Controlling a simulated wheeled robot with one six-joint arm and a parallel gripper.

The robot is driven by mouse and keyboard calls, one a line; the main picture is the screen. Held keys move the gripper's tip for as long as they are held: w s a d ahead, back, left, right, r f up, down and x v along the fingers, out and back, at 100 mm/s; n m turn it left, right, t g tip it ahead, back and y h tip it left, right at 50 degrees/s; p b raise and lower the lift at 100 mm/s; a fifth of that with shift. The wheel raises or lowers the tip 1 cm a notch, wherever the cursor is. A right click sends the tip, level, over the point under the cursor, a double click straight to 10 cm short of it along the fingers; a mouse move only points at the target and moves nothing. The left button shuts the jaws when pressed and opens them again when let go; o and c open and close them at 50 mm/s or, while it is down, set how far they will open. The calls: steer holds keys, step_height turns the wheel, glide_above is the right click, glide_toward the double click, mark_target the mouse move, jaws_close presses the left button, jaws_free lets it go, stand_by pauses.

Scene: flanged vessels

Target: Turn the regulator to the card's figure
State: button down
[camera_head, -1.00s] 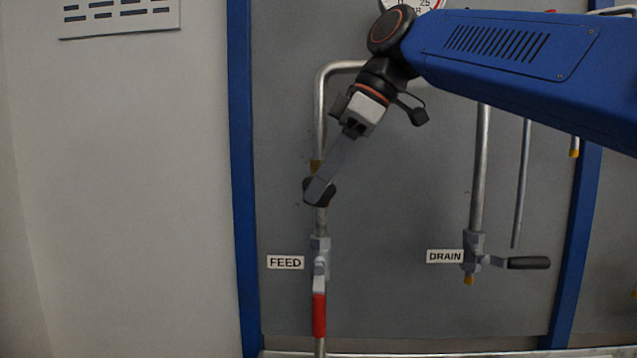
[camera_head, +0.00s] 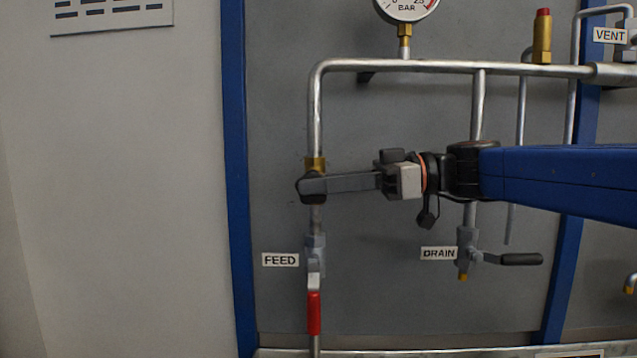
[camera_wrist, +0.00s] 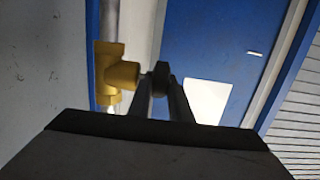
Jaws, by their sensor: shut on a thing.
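The regulator has a brass body (camera_head: 316,163) on the vertical feed pipe and a dark round knob (camera_head: 311,189) facing out. My gripper (camera_head: 318,184) comes in level from the right and is shut on the knob. In the wrist view the brass body (camera_wrist: 118,72) is at the left and the dark knob (camera_wrist: 161,76) sits between my two fingertips. The pressure gauge (camera_head: 405,8) is at the top and cut off by the frame; its needle cannot be read. No readable card figure is in view.
The FEED valve with its red lever (camera_head: 314,312) hangs down below the regulator. The DRAIN valve's black lever (camera_head: 521,259) points right, below my arm. A brass relief fitting with a red cap (camera_head: 542,36) and the VENT label (camera_head: 609,36) are at top right.

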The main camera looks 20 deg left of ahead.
steer(key=y, duration=0.2)
steer(key=g+y, duration=0.1)
steer(key=y, duration=0.1)
steer(key=shift+f+y, duration=0.3)
steer(key=shift+f, duration=0.05)
stand_by(0.4)
steer(key=c, duration=1.9)
jaws_free()
